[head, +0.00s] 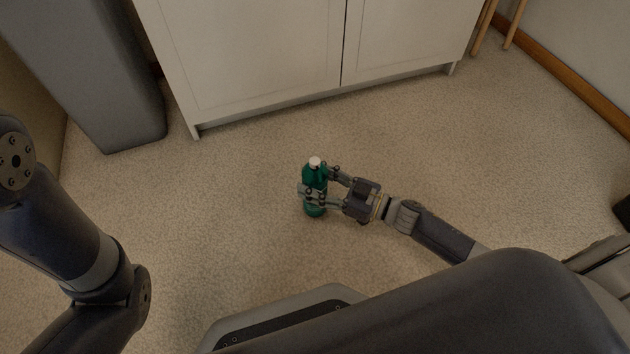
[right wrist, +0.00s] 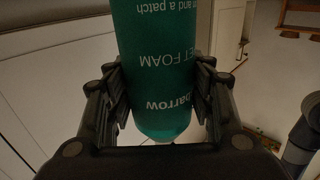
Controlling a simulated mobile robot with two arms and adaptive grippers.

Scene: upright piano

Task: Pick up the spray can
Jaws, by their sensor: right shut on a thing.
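The spray can (head: 315,174) is a green bottle-like can with a white top, upright in the middle of the head view. My right gripper (head: 316,185) is shut on it, with its fingers on either side of the can's body. In the right wrist view the green can (right wrist: 163,60), with white lettering, fills the space between the two fingers (right wrist: 160,100). I cannot tell whether the can's base touches the floor. My left arm shows at the left edge of the head view, but its gripper is out of view.
A white cabinet (head: 250,55) stands behind the can. A grey bin-like block (head: 100,75) stands at the back left. Wooden legs (head: 484,28) show at the top right. The carpeted floor (head: 230,200) around the can is clear.

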